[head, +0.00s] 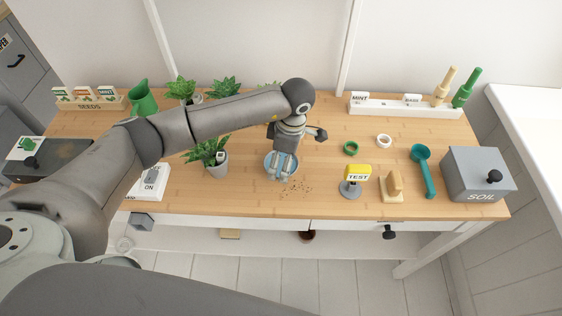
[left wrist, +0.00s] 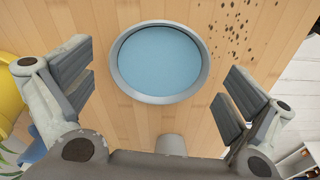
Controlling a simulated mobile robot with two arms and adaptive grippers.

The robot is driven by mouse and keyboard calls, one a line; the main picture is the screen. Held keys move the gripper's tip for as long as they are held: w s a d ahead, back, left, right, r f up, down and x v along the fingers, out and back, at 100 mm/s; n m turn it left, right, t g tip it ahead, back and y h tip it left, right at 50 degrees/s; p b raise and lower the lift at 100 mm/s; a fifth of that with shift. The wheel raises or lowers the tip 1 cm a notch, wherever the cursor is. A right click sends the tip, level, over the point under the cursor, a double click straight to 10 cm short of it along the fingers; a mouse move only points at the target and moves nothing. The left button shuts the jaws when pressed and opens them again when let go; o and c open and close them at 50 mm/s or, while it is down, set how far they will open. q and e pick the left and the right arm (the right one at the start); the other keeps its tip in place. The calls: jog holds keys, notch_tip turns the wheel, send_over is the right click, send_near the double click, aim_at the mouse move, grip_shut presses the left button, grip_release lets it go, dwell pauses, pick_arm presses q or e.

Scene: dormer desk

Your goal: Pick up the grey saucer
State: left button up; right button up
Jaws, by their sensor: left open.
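The grey saucer (left wrist: 117,78) is a round dish with a grey rim and a flat blue inside, resting on the wooden desk. In the left wrist view it lies ahead, between the two fingers. In the head view the saucer (head: 268,164) is partly hidden behind my left gripper (head: 283,176). My left gripper also shows in the left wrist view (left wrist: 160,90), its fingers wide apart on either side of the saucer and holding nothing. I cannot tell the exact height of the fingertips above the desk. My right gripper is not in view.
Brown crumbs (head: 295,188) lie beside the saucer. A potted plant (head: 212,158) stands to its left. Green (head: 350,148) and white (head: 384,141) rings lie behind.

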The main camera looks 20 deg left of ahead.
pick_arm(q)
jog(key=shift+f, duration=0.4)
jog(key=shift+c, duration=0.4)
jog(key=c, duration=1)
jog(key=shift+r, duration=0.2)
